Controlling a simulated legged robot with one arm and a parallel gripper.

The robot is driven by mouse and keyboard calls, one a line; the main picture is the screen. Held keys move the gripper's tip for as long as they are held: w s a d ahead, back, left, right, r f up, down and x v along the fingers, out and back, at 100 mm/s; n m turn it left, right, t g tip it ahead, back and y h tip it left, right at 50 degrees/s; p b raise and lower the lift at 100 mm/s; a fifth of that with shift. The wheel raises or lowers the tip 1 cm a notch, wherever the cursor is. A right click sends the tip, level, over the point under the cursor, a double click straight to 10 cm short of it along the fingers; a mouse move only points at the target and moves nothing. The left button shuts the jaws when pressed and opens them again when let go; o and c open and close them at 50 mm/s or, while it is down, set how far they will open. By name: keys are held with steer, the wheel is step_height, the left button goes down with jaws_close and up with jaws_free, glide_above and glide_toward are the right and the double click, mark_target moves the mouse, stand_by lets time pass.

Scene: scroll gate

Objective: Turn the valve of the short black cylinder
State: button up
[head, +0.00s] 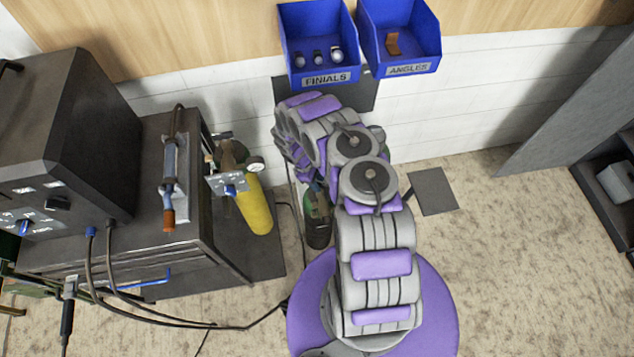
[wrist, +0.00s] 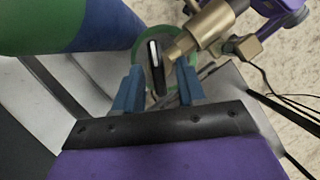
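The short black cylinder (head: 318,232) stands on the floor left of my arm in the head view; my arm hides part of its top. In the wrist view, a dark valve handle with a white stripe (wrist: 155,56) sits over a round green top, beside a brass fitting (wrist: 208,30). My gripper (wrist: 160,80) is open, with its two blue fingers on either side of the handle's near end. A gap shows on each side, and I cannot tell whether either finger touches it. My gripper is hidden behind my arm in the head view.
A large green and blue cylinder (wrist: 75,25) lies close on the left in the wrist view. A yellow cylinder (head: 255,205), a dark cart (head: 185,230) and cables are left of my arm. Blue bins (head: 322,75) hang on the wall.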

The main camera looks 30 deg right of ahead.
steer(key=shift+d+f, duration=0.25)
steer(key=shift+d, duration=0.35)
steer(key=shift+a, duration=0.5)
steer(key=c, duration=0.7)
steer(key=shift+s+d, duration=0.1)
steer(key=shift+d, duration=0.1)
jaws_close()
